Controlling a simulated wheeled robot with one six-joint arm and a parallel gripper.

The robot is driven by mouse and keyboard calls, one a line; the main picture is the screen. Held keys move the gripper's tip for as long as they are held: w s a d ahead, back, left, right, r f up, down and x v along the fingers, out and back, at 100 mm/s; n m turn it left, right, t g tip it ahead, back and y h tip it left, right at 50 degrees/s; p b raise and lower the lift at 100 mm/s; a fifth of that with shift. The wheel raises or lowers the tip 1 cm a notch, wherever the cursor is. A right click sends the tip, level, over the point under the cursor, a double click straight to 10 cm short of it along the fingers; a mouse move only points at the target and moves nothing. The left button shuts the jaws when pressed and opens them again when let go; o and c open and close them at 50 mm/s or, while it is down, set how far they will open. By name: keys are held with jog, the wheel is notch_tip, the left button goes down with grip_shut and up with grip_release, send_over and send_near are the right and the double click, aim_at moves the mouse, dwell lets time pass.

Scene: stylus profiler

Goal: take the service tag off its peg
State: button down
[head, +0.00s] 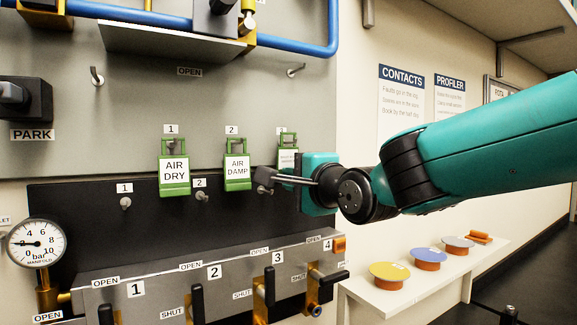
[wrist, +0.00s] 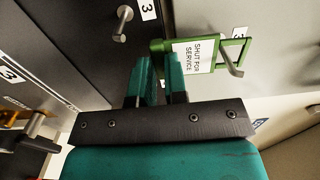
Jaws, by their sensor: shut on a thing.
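The service tag, a green frame with a white plate reading "SHUT FOR SERVICE" (wrist: 198,56), is in the wrist view. It also shows in the head view (head: 288,155), under a label 3, its lower part hidden by my gripper. The tag's peg (wrist: 234,64) shows through the open loop of the frame, so the tag is still on it. My gripper (wrist: 160,72) is shut on the lower end of the tag. In the head view my gripper (head: 290,179) covers that end.
Green tags "AIR DRY" (head: 174,172) and "AIR DAMP" (head: 237,168) hang to the left. A bare peg (wrist: 122,24) is beside the tag in the wrist view. Valve handles (head: 270,286) project below. A white shelf (head: 400,308) with coloured discs stands at right.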

jog(key=b+v, duration=0.4)
jog(key=v, duration=0.4)
jog(key=shift+b, duration=0.3)
dwell(0.5)
